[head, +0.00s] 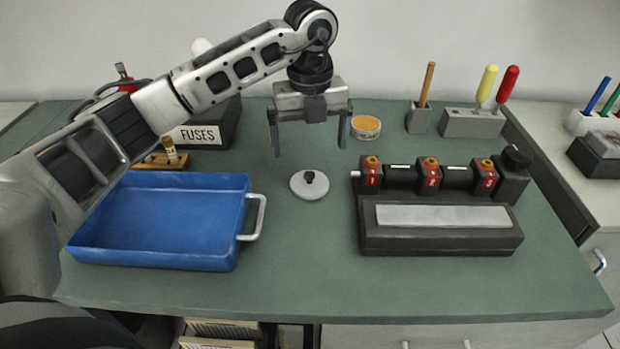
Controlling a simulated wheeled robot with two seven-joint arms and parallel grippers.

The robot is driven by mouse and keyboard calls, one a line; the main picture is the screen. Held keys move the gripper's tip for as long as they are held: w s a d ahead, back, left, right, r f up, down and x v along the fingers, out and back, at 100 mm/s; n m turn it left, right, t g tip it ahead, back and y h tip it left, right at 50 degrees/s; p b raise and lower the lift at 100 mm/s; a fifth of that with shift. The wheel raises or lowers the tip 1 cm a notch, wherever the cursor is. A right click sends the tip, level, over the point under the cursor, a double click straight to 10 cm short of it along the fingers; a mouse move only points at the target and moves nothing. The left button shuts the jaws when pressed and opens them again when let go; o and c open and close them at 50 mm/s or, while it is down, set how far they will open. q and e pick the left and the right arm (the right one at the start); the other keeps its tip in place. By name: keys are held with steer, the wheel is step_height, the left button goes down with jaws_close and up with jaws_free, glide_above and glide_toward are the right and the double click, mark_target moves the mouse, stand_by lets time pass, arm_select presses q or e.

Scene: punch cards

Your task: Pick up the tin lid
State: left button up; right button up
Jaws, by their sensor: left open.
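The tin lid (298,188), a round pale disc with a black knob, lies flat on the green worktop (310,270) in the middle. My left gripper (310,147) is open and empty above and slightly behind the lid in the picture, its fingers pointing down and apart from the lid. A small round tin (366,127) with an orange-yellow top stands behind, just right of the gripper's right finger. My right gripper does not show.
A blue tray (160,255) with a metal handle stands left of the lid. A dark device (440,243) with red numbered blocks stands right. A FUSES box (215,130) and tool holders (472,124) stand at the back. The worktop in front of the lid is clear.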

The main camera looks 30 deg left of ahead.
mark_target(310, 175)
arm_select(q)
step_height(310, 175, down, 3)
steer(key=shift+f, duration=0.1)
steer(key=shift+s+d+f+p, duration=0.1)
steer(key=shift+f+p, duration=0.3)
steer(key=shift+f, duration=0.95)
steer(key=shift+s+f+p, duration=0.1)
steer(key=shift+f+p, duration=0.25)
steer(key=shift+f, duration=1)
steer(key=c, duration=1)
